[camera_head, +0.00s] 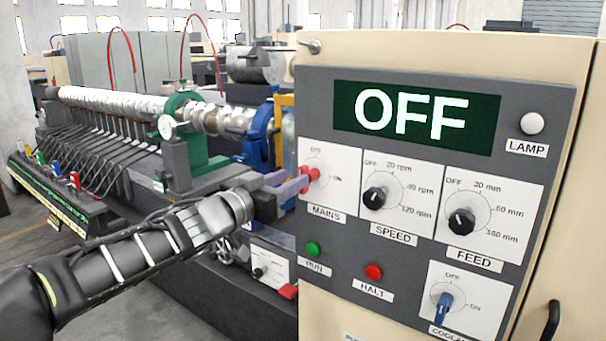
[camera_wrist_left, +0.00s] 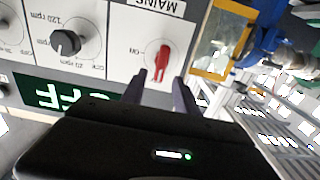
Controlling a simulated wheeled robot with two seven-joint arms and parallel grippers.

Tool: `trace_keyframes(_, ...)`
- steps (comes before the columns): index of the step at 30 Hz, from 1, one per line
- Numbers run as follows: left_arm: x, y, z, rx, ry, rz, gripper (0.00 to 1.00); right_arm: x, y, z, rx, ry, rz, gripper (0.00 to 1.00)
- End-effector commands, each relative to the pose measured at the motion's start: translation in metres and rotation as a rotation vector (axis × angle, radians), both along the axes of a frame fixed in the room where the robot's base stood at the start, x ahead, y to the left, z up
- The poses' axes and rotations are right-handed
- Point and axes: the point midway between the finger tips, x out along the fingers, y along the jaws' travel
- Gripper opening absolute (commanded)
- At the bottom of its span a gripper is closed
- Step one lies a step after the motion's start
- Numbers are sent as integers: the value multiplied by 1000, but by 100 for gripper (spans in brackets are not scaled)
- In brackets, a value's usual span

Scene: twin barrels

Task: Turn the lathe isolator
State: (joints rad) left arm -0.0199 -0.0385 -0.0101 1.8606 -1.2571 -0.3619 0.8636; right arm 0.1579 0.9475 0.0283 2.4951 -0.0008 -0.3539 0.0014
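The MAINS switch, a red handle on a white plate marked OFF and ON, is on the grey panel in the head view (camera_head: 312,175). It also shows in the left wrist view (camera_wrist_left: 162,60). The large display (camera_head: 412,115) reads OFF. My left gripper (camera_head: 287,194) is just left of the switch in the head view. In the left wrist view its two fingers (camera_wrist_left: 160,82) are apart, one to each side of the handle's lower end. I cannot tell whether they touch it. My right gripper is not in view.
The panel also carries the SPEED knob (camera_head: 375,197), the FEED knob (camera_head: 461,221), a green RUN button (camera_head: 313,249), a red HALT button (camera_head: 374,272) and a blue COOLANT knob (camera_head: 443,308). The lathe with its long shaft (camera_head: 130,103) stands behind my left arm.

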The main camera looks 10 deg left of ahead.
Motion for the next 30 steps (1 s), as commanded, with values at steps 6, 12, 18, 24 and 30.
trace_keyframes(6, 33, -14, 0, 0, 0, -3, 36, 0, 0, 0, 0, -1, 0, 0)
trace_keyframes(12, 48, -20, 0, -1, -1, -1, 36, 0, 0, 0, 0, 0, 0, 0)
trace_keyframes(18, 49, -20, 0, -1, -1, -1, 36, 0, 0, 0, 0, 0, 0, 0)
trace_keyframes(24, 49, -20, 0, -1, -1, -1, 26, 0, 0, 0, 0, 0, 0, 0)
trace_keyframes(30, 49, -20, 0, -1, -1, -1, 9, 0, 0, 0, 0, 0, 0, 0)
